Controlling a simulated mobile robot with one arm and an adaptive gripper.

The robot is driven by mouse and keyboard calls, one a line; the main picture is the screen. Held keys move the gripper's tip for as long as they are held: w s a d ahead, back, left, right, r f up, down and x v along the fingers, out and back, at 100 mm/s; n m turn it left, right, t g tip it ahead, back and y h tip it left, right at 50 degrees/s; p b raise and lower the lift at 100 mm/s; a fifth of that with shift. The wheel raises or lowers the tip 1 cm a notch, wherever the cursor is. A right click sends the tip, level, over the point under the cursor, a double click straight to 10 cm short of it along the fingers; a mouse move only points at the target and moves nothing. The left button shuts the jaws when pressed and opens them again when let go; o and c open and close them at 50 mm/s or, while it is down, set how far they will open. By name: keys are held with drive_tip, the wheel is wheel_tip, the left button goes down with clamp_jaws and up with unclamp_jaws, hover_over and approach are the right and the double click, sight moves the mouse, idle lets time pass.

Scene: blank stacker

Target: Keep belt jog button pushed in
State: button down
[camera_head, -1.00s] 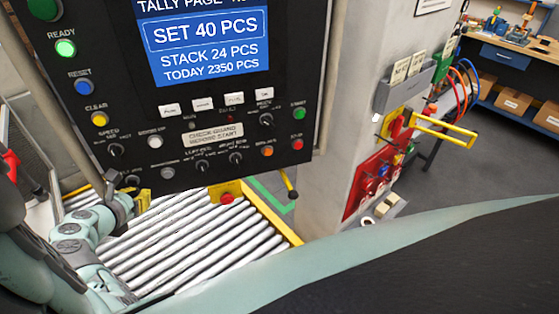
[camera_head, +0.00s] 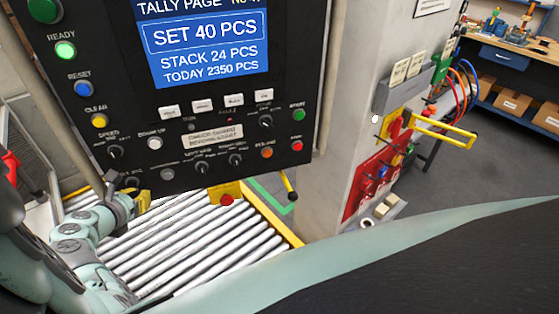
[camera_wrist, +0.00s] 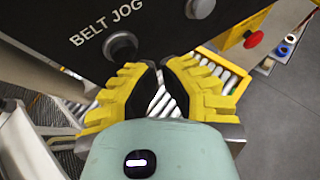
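The belt jog button (camera_wrist: 121,46) is a dark round button in a grey ring, under the white BELT JOG label in the wrist view. My gripper (camera_wrist: 159,66) has yellow fingers with black pads; the tips are drawn together, with a narrow gap behind them showing rollers. The fingertips are below and right of the button in the picture, and I see nothing held. I cannot tell whether they touch the panel or whether the button is pushed in. In the head view my gripper (camera_head: 142,200) is at the lower left corner of the control panel (camera_head: 95,148), small and partly hidden.
A grey button (camera_wrist: 200,8) is right of the jog button. Below the panel lies a roller conveyor (camera_head: 205,235) with a red emergency button (camera_head: 227,200) on a yellow box. A grey pillar (camera_head: 340,120) stands to the right.

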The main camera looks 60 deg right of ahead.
drive_tip(key=shift+w+d, duration=0.15)
drive_tip(key=shift+w, duration=0.05)
drive_tip(key=shift+w+d, duration=0.25)
drive_tip(key=shift+w, duration=0.1)
idle(2.6)
drive_tip(key=shift+s+a+r, duration=0.1)
idle(0.4)
drive_tip(key=shift+s+a+p, duration=0.45)
drive_tip(key=shift+s+p, duration=0.1)
drive_tip(key=s+a, duration=0.1)
drive_tip(key=s, duration=0.1)
drive_tip(key=s+a+p, duration=0.1)
drive_tip(key=s+a, duration=0.1)
idle(0.5)
idle(0.3)
